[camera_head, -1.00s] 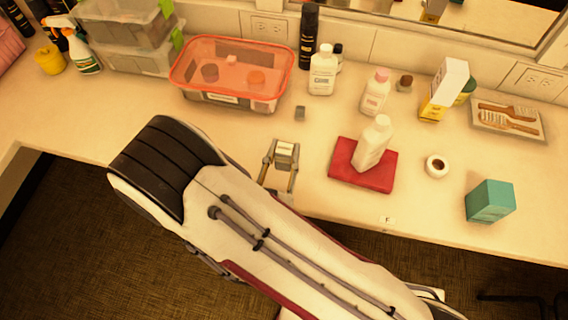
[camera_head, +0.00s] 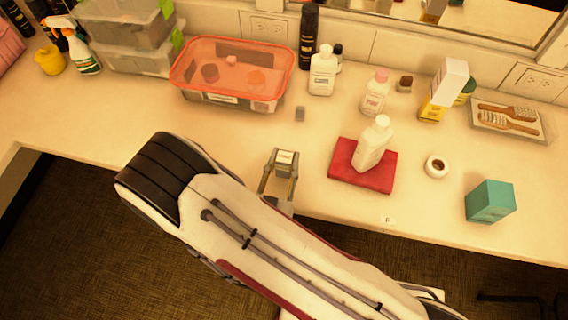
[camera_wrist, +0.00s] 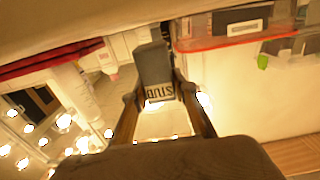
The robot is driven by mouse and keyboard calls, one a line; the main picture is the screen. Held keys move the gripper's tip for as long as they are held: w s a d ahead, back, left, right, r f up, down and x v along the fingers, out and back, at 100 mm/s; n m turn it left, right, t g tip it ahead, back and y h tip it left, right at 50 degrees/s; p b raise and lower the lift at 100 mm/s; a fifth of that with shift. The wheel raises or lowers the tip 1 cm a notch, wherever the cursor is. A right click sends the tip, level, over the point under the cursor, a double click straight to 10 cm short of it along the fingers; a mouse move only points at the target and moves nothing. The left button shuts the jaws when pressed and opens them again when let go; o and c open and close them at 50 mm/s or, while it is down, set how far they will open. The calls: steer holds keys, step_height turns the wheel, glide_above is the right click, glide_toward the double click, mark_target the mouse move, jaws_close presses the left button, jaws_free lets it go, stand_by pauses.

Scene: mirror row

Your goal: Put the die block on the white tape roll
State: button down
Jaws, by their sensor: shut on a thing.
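My gripper (camera_head: 284,164) is shut on a small block (camera_head: 285,157), which I take to be the die block. It has a pale face in the head view and shows as a grey block with dark lettering on a pale band in the wrist view (camera_wrist: 153,64). It is held above the counter, left of the red cloth. The fingers grip it from two sides. The white tape roll (camera_head: 437,166) lies flat on the counter to the right, with its dark hole facing up and nothing on it.
A teal box (camera_head: 490,202) stands right of the roll.

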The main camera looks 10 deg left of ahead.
mark_target(282, 172)
steer(key=shift+f, duration=1.05)
steer(key=shift+f, duration=0.15)
steer(key=c, duration=1.6)
jaws_free()
steer(key=shift+s, duration=0.1)
steer(key=shift+s+a, duration=0.1)
steer(key=shift+s, duration=1.1)
steer(key=shift+s+a+r, duration=0.1)
steer(key=shift+s+a, duration=0.05)
steer(key=shift+s, duration=0.5)
steer(key=shift+s+a+r, duration=0.1)
steer(key=shift+s, duration=1.85)
steer(key=shift+o, duration=0.4)
